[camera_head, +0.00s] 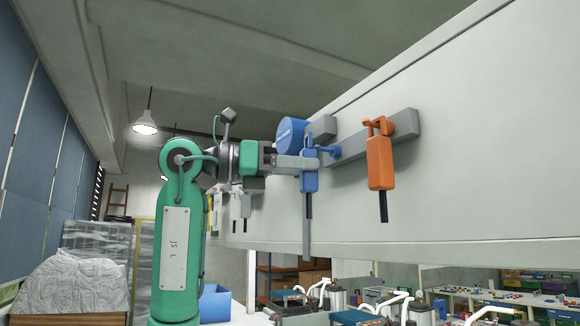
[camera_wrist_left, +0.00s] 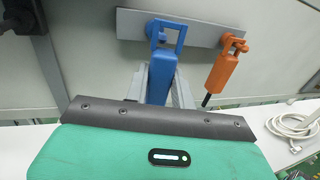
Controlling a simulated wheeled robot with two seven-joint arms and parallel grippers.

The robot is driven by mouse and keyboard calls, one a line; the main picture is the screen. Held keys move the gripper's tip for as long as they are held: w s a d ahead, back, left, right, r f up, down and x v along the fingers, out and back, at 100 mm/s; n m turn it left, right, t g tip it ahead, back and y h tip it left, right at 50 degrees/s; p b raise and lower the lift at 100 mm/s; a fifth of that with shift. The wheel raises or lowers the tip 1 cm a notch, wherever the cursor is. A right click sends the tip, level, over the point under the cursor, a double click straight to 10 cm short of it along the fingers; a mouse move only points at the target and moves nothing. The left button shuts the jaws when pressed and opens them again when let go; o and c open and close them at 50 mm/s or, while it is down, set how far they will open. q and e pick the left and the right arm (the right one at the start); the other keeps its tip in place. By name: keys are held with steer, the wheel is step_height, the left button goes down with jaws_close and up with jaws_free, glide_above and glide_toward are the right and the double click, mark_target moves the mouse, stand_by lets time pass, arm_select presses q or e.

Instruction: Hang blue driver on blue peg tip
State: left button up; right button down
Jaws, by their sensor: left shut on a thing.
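The blue driver (camera_head: 309,180) hangs upright with its dark shaft down and its open loop at the top. My left gripper (camera_head: 300,163) comes in from the left and is shut on its body. In the left wrist view the blue driver (camera_wrist_left: 160,77) stands between my fingers, its loop upward. The blue peg (camera_head: 330,151) is on the grey rail, close to the loop. It also shows in the left wrist view (camera_wrist_left: 153,28), overlapping the loop's left side. I cannot tell whether the loop is around the peg. My right gripper is in neither view.
An orange driver (camera_head: 380,163) hangs on the orange peg (camera_head: 384,124), right of the blue one. The grey rail (camera_head: 352,147) sticks out along the pale wall panel (camera_head: 470,150). A blue round part (camera_head: 290,134) is just above my gripper. Workbenches stand below.

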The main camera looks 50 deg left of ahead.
mark_target(317, 175)
arm_select(q)
steer(key=shift+a+x, duration=0.25)
steer(key=shift+x, duration=1)
steer(key=shift+w+d+f, duration=0.1)
steer(key=shift+w+f, duration=0.3)
steer(key=shift+w, duration=0.3)
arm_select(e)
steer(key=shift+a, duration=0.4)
arm_select(q)
steer(key=shift+w+f, duration=0.1)
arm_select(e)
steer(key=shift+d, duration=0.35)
arm_select(q)
steer(key=o, duration=1.1)
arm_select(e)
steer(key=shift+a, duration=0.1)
